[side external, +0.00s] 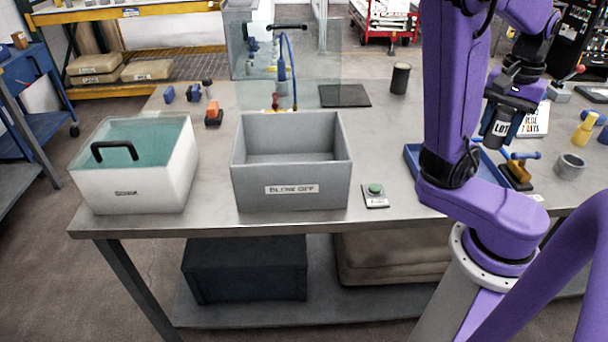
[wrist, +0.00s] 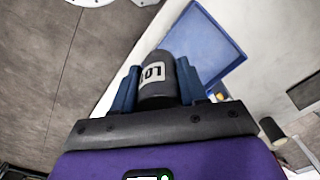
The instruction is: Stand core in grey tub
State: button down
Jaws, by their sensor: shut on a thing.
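The core, a dark grey cylinder with a white "LOT" label, is held in my gripper. It shows in the side view (side external: 499,128) and in the wrist view (wrist: 155,72). My gripper (side external: 507,110) is shut on it, with blue fingers on both sides in the wrist view (wrist: 158,88). The core is in the air above the blue tray, at the right of the table. The grey tub (side external: 291,189), labelled "BLOW OFF", stands open and empty at the middle front, well left of my gripper.
A white tub (side external: 130,190) with teal liquid and a black handle stands left. The blue tray (side external: 412,152) lies under my arm. A black cylinder (side external: 400,79) and dark mat (side external: 345,96) are behind. A blue hose (side external: 283,72) stands behind the tub.

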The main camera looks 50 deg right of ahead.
jog(key=w+a+r+n, duration=0.2)
jog(key=w+n, duration=1)
jog(key=w, duration=1.4)
jog(key=w+a+f+n, duration=0.1)
jog(key=w+a+n, duration=0.3)
jog(key=a, duration=0.5)
jog(key=w+a+n, duration=0.3)
jog(key=w+a, duration=0.4)
jog(key=a, duration=0.2)
jog(key=f, duration=1.3)
jog(key=shift+s+d+f, duration=0.15)
jog(key=shift+d+f, duration=0.1)
jog(key=shift+f, duration=2.25)
jog(key=shift+f, duration=0.1)
